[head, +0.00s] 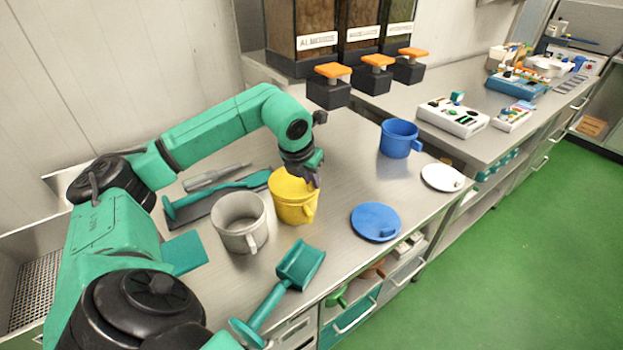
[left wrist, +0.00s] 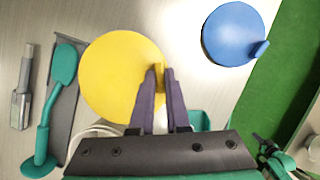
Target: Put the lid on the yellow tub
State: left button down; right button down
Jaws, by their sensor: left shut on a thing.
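The yellow tub (head: 295,212) stands on the steel counter with its handle toward the front right. The yellow lid (head: 289,181) is over its mouth; I cannot tell whether it is fully seated or just above the rim. In the left wrist view the lid (left wrist: 112,80) is a flat yellow disc that hides the tub below it. My left gripper (head: 315,180) is at the lid's right side. Its purple fingers (left wrist: 160,80) are shut on the lid's upright tab. My right gripper is out of view.
An open white tub (head: 240,224) stands close to the left of the yellow tub. A teal scoop (head: 298,266) lies in front. The blue lid (head: 376,222), blue tub (head: 399,139) and white lid (head: 441,177) are to the right. A teal spatula (head: 215,190) lies behind.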

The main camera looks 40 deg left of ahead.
pick_arm(q)
jog(key=shift+f, duration=0.2)
dwell(0.4)
jog(key=c, duration=0.8)
grip_release()
jog(key=shift+o, duration=0.2)
jog(key=o, duration=0.4)
jog(key=shift+r, duration=0.15)
jog(key=shift+r+p, duration=2.7)
jog(key=shift+r, duration=0.75)
